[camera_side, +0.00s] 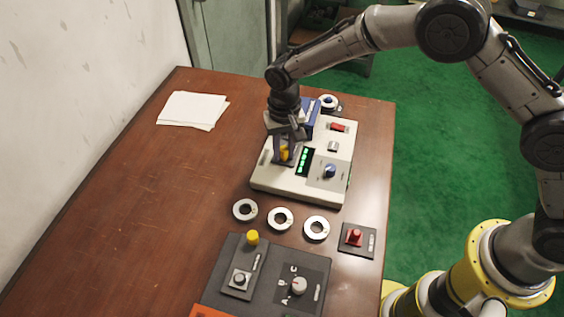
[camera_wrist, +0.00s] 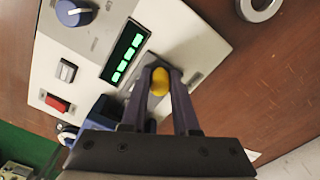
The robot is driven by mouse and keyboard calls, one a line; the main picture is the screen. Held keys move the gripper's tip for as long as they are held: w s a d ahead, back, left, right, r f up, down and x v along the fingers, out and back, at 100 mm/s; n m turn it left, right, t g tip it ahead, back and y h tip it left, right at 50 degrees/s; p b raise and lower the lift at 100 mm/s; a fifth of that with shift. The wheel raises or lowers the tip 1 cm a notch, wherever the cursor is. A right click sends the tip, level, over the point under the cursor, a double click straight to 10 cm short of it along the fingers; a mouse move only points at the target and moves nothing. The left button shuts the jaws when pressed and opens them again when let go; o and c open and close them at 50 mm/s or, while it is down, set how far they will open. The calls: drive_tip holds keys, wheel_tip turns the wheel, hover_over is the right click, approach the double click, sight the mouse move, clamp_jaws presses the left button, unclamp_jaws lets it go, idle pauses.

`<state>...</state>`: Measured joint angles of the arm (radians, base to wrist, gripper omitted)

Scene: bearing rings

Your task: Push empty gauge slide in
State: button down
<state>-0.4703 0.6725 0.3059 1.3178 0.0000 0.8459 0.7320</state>
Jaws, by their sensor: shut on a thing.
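The gauge (camera_side: 270,180) is a cream box with a green-lit display (camera_side: 305,162), a blue knob and small switches on its top. It also fills the upper left of the wrist view (camera_wrist: 75,42). My gripper (camera_side: 284,154) is over the gauge's left part, fingers pointing down. It is shut on a yellow knob (camera_wrist: 160,81), which shows between the two fingers in the wrist view. The slide under the knob is mostly hidden by the fingers, so how far in it sits I cannot tell. A blue block (camera_side: 312,116) stands at the gauge's back, partly behind my gripper.
Three metal rings (camera_side: 280,218) lie in a row in front of the gauge. Another ring (camera_side: 329,102) sits behind it. A red button box (camera_side: 354,238) and a dark panel (camera_side: 222,288) with a yellow knob and dial stand nearer. Papers (camera_side: 192,110) lie back left; the left table is clear.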

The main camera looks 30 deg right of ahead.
drive_tip(key=shift+w+d, duration=1.6)
drive_tip(key=shift+w, duration=0.05)
drive_tip(key=shift+w+d+r, duration=0.1)
drive_tip(key=shift+w+d, duration=0.15)
drive_tip(key=shift+d, duration=0.05)
drive_tip(key=c, duration=0.8)
unclamp_jaws()
drive_tip(key=shift+c, duration=0.2)
drive_tip(key=shift+s+a, duration=0.1)
wheel_tip(320, 180, up, 7)
